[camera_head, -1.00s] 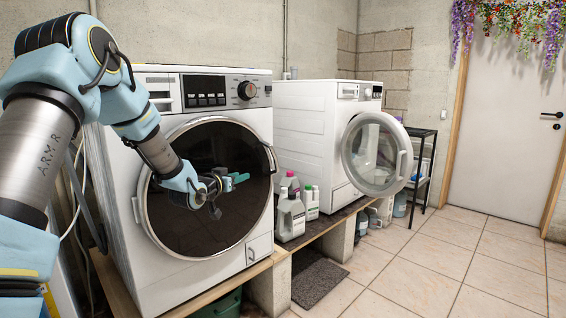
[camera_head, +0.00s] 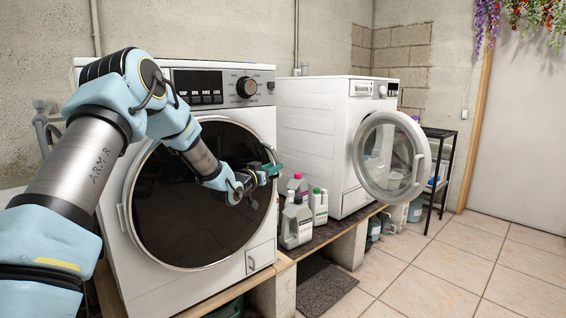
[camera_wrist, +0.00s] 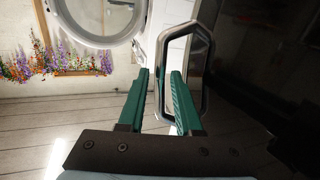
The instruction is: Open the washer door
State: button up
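The near white washer (camera_head: 225,133) has its round, dark-glass door (camera_head: 190,215) shut. A metal loop handle (camera_head: 269,153) sits at the door's right edge. My gripper (camera_head: 274,171) is at that edge, beside the handle. In the wrist view, the handle (camera_wrist: 208,60) rises just beyond the green fingers of my gripper (camera_wrist: 160,73). The fingers are apart, and one bar of the loop appears between them. I cannot tell whether they touch it. The dark door fills the right side of that view. My forearm hides part of the door in the head view.
A second white machine (camera_head: 312,130) stands to the right with its clear round door (camera_head: 390,157) open. Several bottles (camera_head: 297,220) stand between the machines on the wooden plinth (camera_head: 330,232). A dark mat (camera_head: 325,288) lies below. Tiled floor (camera_head: 450,260) is clear at right.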

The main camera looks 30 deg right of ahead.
jog(key=p+x, duration=0.1)
jog(key=x, duration=0.6)
jog(key=shift+a, duration=0.1)
jog(key=shift+c, duration=0.3)
grip_shut()
dwell(0.9)
